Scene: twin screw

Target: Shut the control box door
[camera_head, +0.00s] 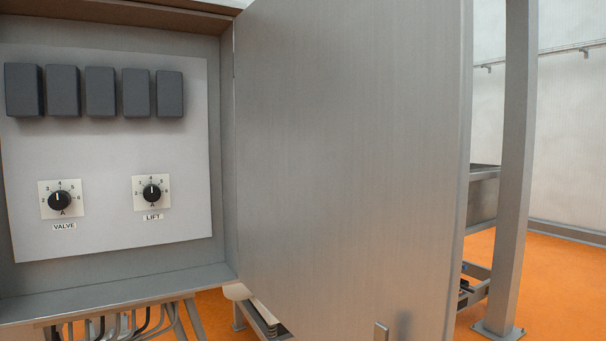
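The control box (120,283) is open at the left of the head view. Its grey metal door (345,150) stands wide open, joined to the box's right side and reaching toward me. Inside the box, a pale panel (110,150) carries a row of several dark blocks (101,92), a VALVE knob (61,200) and a LIFT knob (152,193). A small metal piece (381,332), perhaps a latch or handle, shows at the door's lower edge. Neither of my grippers is in view.
A metal post (512,170) stands right of the door, with part of a steel machine frame (483,195) behind it. Cables (120,326) hang under the box. The orange floor (560,285) is clear at the lower right.

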